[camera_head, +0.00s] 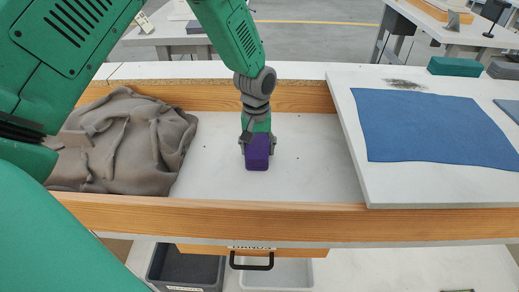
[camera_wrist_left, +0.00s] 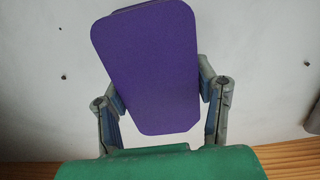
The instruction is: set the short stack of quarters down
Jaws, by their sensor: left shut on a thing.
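A short purple stack of quarters (camera_head: 257,157) is between the fingers of my left gripper (camera_head: 257,146), over the white floor of the wood-edged tray (camera_head: 310,165). The left gripper points down and is shut on the stack. In the left wrist view the purple stack (camera_wrist_left: 150,65) fills the space between the two fingers of the gripper (camera_wrist_left: 163,110), slightly tilted. I cannot tell whether its underside touches the white surface. My right gripper is not in view.
A crumpled brown cloth (camera_head: 125,150) lies in the tray's left part. A white board with a blue cloth (camera_head: 430,125) covers the right. Wooden rails (camera_head: 300,218) edge the tray front and back. White floor around the stack is clear.

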